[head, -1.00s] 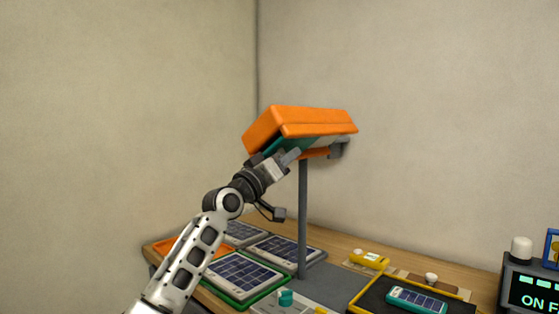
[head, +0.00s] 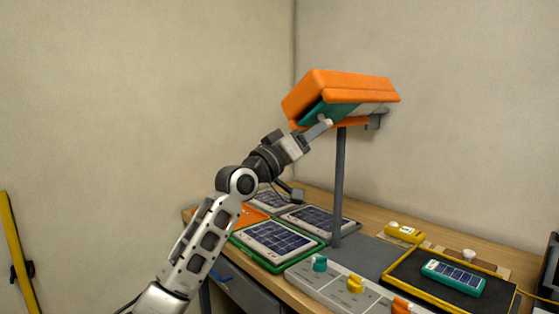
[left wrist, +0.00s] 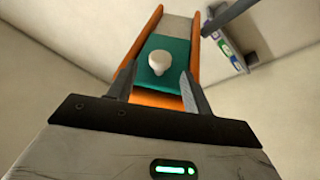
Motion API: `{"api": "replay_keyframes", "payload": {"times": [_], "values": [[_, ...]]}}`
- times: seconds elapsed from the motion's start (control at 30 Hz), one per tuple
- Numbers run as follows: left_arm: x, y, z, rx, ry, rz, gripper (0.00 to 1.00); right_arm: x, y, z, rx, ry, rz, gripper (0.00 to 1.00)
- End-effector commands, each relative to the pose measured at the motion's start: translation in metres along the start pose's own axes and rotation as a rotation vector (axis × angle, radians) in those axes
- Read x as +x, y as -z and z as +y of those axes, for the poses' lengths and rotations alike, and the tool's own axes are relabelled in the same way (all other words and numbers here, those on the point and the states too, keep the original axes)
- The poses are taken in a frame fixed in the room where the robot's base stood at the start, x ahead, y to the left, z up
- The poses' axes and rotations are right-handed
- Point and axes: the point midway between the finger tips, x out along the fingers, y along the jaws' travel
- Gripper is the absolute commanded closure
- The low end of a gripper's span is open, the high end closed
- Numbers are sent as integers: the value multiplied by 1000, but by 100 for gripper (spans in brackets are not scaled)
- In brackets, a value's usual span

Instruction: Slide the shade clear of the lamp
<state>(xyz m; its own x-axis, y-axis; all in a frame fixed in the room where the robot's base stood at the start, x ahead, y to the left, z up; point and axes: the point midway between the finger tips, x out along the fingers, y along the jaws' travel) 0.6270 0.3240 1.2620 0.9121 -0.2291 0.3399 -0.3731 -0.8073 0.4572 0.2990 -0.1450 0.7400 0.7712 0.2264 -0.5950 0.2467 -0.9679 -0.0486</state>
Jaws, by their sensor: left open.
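The lamp (head: 345,82) has a thick orange hood tilted on a grey post (head: 339,185). The teal shade (head: 325,112) lies under the hood. In the left wrist view the shade (left wrist: 172,85) runs between two orange side rails and covers the near part of a pale panel. A pale round knob (left wrist: 163,63) stands on the shade. My left gripper (head: 316,132) is at the lamp's near-left underside. In the left wrist view my open fingers (left wrist: 160,78) lie either side of the shade, with the knob between or just past their tips; contact is not clear. My right gripper is out of view.
Below, the bench holds several solar panels (head: 272,241), a control box (head: 345,292) with teal and yellow knobs, and a yellow-edged black tray (head: 405,277) with a teal device (head: 453,279). A yellow meter (head: 405,233) is behind. The wall corner is close behind the lamp.

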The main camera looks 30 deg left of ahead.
Motion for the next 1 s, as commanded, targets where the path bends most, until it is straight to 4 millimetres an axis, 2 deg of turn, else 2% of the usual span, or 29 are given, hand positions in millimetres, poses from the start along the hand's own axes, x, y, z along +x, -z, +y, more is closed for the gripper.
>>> {"api": "replay_keyframes", "payload": {"times": [0.03, 0.2, 0.4, 0.6, 1.0], "values": [[-15, -4, -3, 5, 1, -2, 50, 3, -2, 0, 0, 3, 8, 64], [-56, -4, -2, 5, 1, -3, 50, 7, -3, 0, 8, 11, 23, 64], [-89, -3, -2, 2, 2, -3, 50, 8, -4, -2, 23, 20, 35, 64], [-102, -1, 0, 1, 1, -1, 50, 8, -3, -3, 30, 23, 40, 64], [-102, 0, 0, 0, 1, -1, 50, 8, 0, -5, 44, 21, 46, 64]]}}
